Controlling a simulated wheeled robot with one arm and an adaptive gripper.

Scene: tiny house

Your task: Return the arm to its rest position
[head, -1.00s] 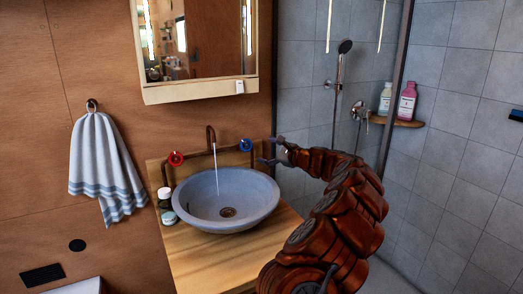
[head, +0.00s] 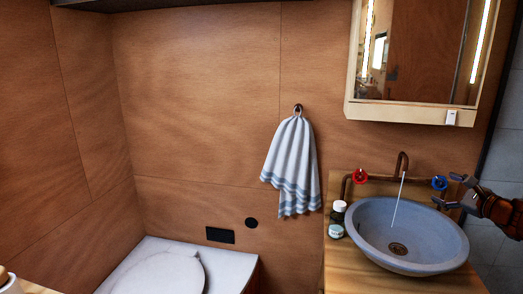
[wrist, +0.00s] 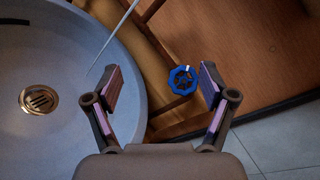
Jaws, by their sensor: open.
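My gripper (head: 452,194) is at the right edge of the head view, beside the blue tap handle (head: 439,183) at the basin's right. In the wrist view my gripper (wrist: 160,87) is open and empty, its two fingers apart. The blue handle (wrist: 183,80) shows beyond and between the fingertips; I cannot tell how far away it is. Most of my arm is outside the head view.
The grey round basin (head: 375,255) stands on a wooden counter (head: 345,275), with water running from the spout (head: 402,165).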

